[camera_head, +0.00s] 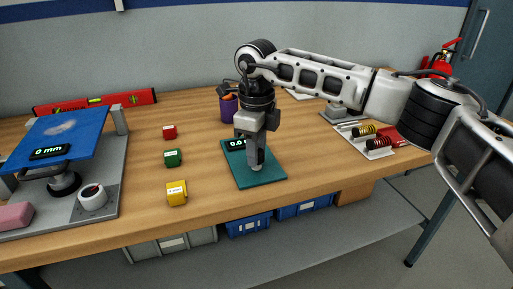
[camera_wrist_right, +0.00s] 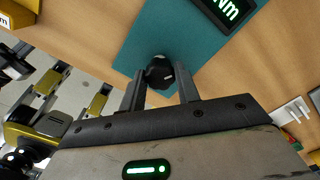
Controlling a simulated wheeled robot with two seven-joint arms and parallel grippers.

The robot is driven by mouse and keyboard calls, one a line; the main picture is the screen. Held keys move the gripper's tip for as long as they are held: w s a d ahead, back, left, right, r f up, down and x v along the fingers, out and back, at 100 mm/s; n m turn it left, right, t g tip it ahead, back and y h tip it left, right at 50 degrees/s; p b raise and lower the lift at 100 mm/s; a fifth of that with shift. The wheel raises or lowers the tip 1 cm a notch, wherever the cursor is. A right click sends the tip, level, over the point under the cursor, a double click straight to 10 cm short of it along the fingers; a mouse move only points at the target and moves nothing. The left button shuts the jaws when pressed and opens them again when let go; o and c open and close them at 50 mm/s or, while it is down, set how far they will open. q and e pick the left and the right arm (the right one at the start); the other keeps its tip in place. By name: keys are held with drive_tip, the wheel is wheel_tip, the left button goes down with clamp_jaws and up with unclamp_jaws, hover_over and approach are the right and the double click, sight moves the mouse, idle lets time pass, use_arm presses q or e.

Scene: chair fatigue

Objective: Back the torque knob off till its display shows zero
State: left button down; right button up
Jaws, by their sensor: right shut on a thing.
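The torque knob (camera_wrist_right: 160,72) is a small dark knob with a light mark on a teal plate (camera_head: 265,178) on the bench. My right gripper (camera_head: 256,165) points down over the plate and is shut on the knob. In the right wrist view its two fingers (camera_wrist_right: 161,88) stand on either side of the knob. The black torque display (camera_head: 237,144) has pale green digits; it seems to start with "0.", and the gripper hides the rest. My left gripper is not in view.
Red (camera_head: 169,132), green (camera_head: 173,158) and yellow (camera_head: 176,193) blocks stand left of the plate. A purple cup (camera_head: 228,108) stands behind it. A blue-topped fixture (camera_head: 60,135) fills the left. Springs on a card (camera_head: 377,146) lie right. The bench front is mostly clear.

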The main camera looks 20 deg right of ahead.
drive_tip(key=shift+w+r, duration=0.1)
drive_tip(key=shift+r, duration=0.05)
drive_tip(key=o, duration=1)
wheel_tip(320, 180, up, 16)
drive_tip(key=shift+f, duration=0.1)
